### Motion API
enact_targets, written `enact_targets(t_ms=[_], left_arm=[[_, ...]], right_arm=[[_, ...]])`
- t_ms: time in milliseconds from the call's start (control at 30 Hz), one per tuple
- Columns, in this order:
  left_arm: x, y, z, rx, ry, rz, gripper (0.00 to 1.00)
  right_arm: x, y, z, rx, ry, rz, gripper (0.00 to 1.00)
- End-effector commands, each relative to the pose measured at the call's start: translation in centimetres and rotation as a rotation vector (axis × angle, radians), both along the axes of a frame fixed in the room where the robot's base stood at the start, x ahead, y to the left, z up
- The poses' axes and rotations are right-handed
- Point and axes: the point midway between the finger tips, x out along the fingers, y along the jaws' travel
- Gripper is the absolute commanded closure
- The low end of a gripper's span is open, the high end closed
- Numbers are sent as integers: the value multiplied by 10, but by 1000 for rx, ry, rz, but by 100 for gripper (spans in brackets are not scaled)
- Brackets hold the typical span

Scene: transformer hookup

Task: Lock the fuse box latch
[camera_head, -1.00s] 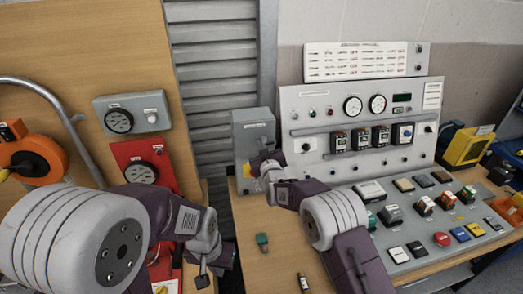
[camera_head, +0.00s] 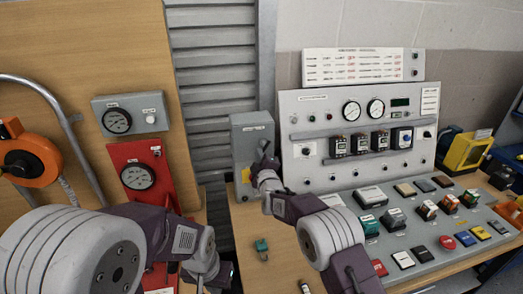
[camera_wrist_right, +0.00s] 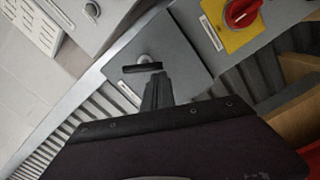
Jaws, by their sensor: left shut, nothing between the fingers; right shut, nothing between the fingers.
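The grey fuse box (camera_head: 248,129) stands at the back left of the bench, left of the control panel. The right wrist view shows its grey front (camera_wrist_right: 176,50) with a short black latch handle (camera_wrist_right: 142,67) on a round pale base. My right gripper (camera_wrist_right: 156,84) is shut and empty, its tips close to the latch handle; I cannot tell if they touch. In the head view my right gripper (camera_head: 264,153) is in front of the box's right side and hides the latch. My left gripper (camera_head: 199,284) is shut and empty, low at the bottom edge of the view.
A red rotary switch (camera_wrist_right: 241,13) on a yellow plate sits near the latch. The control panel (camera_head: 315,170) with gauges is close to the right. A green-topped part (camera_head: 262,245) lies on the bench front. A red gauge panel (camera_head: 135,153) is at left.

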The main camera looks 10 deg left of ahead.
Motion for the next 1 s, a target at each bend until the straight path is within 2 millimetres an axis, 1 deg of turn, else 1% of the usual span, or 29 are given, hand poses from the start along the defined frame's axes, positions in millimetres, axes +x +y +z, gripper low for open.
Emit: enact_targets(t_ms=[33,267,600,1000], left_arm=[[0,0,-3,0,0,0,100],[0,0,-10,0,0,0,100],[0,0,-19,0,0,0,100],[0,0,-21,0,0,0,100]], right_arm=[[0,-1,-4,-39,-15,-1,100],[1,-4,-9,-218,-90,-2,100],[3,-7,-14,-221,-90,-1,100],[3,-8,-14,-218,-90,-2,100]])
